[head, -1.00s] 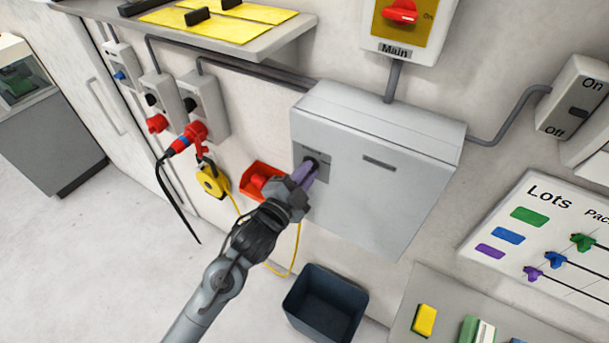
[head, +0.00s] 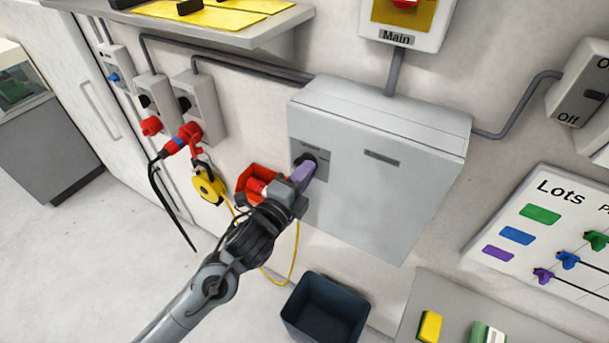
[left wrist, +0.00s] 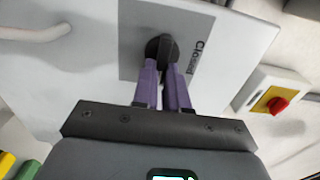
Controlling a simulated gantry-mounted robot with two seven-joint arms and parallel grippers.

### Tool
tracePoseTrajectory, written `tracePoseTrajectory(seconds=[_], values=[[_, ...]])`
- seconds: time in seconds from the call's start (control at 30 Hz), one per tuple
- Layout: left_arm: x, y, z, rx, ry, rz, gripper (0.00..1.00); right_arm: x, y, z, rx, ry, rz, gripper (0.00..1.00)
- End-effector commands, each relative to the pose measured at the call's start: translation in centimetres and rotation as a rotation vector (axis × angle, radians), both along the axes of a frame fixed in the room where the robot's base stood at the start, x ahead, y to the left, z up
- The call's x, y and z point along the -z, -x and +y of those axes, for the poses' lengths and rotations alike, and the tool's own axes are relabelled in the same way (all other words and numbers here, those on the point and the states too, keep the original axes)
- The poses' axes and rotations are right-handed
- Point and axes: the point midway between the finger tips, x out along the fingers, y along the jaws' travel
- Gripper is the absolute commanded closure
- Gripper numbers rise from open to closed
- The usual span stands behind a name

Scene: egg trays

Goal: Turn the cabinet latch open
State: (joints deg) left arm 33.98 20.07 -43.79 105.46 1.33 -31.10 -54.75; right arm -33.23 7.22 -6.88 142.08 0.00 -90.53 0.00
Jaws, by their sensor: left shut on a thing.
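The grey cabinet (head: 375,195) hangs on the wall in the middle of the head view. Its black latch (head: 308,160) sits on a darker plate at the cabinet's left side, mostly hidden by my fingers. In the left wrist view the round black latch (left wrist: 161,48) has a raised grip, with the word "Closed" beside it. My left gripper (head: 302,175) comes in from the lower left, its purple fingers at the latch. In the left wrist view the left gripper (left wrist: 163,75) is shut on the latch's grip, one finger on each side. My right gripper is not in view.
A red holder (head: 255,180) and a yellow cable reel (head: 208,186) hang left of the cabinet. A dark bin (head: 325,308) stands below. The main switch box (head: 400,20) is above. A lots board (head: 545,235) is at right.

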Motion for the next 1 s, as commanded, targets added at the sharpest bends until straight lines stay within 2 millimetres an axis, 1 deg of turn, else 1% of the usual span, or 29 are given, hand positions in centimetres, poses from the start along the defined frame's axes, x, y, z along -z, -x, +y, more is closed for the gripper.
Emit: tracePoseTrajectory(seconds=[0.43, 0.47, 0.6, 0.87, 1.0], values=[[0.09, 0.0, -0.02, 0.001, -0.01, -0.004, 1.0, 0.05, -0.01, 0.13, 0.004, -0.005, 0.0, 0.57], [0.09, 0.0, -0.02, 0.001, -0.01, -0.004, 0.83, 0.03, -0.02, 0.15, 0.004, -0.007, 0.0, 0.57], [0.07, 0.0, -0.02, 0.0, -0.01, -0.003, 0.62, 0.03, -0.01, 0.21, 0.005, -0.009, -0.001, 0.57], [0.04, 0.01, 0.0, 0.0, -0.008, -0.004, 0.62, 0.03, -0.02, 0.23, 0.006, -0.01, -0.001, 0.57], [0.13, 0.43, 0.27, 0.0, -0.008, -0.004, 0.62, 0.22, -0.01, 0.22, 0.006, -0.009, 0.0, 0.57]])
